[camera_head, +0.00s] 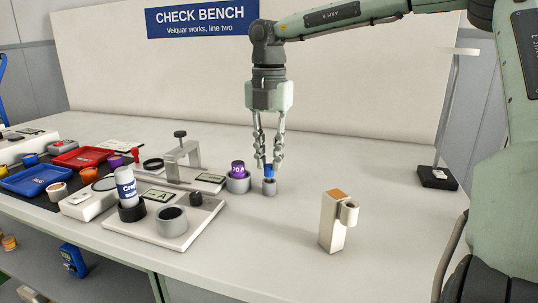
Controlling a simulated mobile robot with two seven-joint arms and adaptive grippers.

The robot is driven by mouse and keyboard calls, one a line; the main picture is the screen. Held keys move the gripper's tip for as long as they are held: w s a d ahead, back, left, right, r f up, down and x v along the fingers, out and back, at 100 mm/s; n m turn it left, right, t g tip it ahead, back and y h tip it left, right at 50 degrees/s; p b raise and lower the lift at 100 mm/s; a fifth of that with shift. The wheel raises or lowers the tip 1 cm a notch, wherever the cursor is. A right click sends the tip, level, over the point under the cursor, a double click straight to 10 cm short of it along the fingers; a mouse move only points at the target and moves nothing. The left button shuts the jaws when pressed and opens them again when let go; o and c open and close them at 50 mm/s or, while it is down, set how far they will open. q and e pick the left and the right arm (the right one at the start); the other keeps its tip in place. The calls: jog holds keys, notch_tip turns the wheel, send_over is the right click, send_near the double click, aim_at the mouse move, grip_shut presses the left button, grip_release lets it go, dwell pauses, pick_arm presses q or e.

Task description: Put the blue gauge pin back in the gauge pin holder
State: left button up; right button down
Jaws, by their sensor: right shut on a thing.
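The blue gauge pin (269,170) is between the fingertips of my right gripper (268,167), which points straight down over the bench and is shut on it. Directly below the blue part is a small grey cylinder (269,188), upright at bench level. The fingers partly hide the pin. My left gripper is not in view.
A purple-topped piece (238,169) in a grey cup stands close left of the pin. A beige block with a ring (335,222) stands to the right. Gauges, a white canister (125,184) and trays (36,178) crowd the left. The right bench is mostly clear.

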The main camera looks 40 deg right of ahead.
aim_at(269, 165)
jog(key=shift+f+b, duration=0.5)
jog(key=shift+f, duration=0.2)
jog(key=c, duration=1.3)
grip_release()
jog(key=shift+c, duration=0.2)
jog(key=shift+r, duration=0.1)
notch_tip(269, 165, up, 12)
